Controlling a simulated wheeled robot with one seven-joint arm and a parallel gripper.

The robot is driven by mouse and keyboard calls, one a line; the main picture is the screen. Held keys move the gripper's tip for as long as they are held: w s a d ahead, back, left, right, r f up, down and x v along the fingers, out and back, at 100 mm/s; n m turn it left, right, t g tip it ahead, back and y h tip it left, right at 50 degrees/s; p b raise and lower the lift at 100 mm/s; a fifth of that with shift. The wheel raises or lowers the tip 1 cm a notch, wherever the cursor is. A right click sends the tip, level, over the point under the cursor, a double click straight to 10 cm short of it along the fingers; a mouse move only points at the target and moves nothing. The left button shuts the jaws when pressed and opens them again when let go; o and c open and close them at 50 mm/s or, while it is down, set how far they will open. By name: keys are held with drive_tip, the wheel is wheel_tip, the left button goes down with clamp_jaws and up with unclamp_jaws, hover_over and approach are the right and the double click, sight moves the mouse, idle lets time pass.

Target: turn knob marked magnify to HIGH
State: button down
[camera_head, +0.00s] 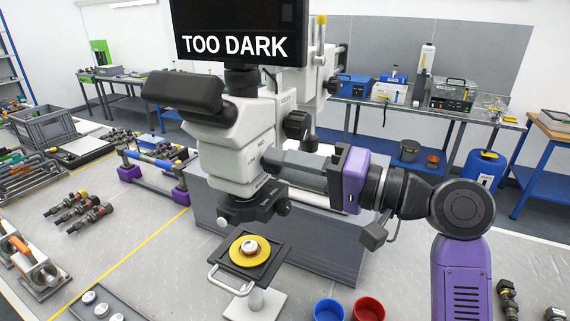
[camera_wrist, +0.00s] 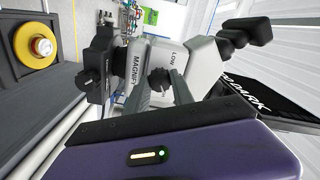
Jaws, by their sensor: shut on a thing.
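The white microscope (camera_head: 232,150) stands on the bench, and its side carries the magnify knob. In the wrist view the black knob (camera_wrist: 158,79) sits between my fingertips, with "MAGNIFY" lettered on one side of it and "LOW" on the other. My gripper (camera_head: 272,160) comes in from the right and is shut on this knob; its fingers also show in the wrist view (camera_wrist: 160,88). In the head view my fingers mostly hide the knob. I cannot make out its pointer direction or a HIGH mark.
A monitor (camera_head: 240,32) above the microscope reads "TOO DARK". Another black knob (camera_head: 297,125) is just above my fingers. A stage with a yellow disc (camera_head: 247,270) is below the objective. Blue (camera_head: 328,310) and red (camera_head: 369,308) cups stand at the front.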

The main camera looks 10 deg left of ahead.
drive_tip(key=c, duration=1.1)
unclamp_jaws()
drive_tip(key=b+v, duration=0.2)
drive_tip(key=v, duration=0.5)
drive_tip(key=shift+d+b, duration=0.35)
drive_tip(key=shift+d, duration=0.05)
drive_tip(key=shift+s, duration=0.1)
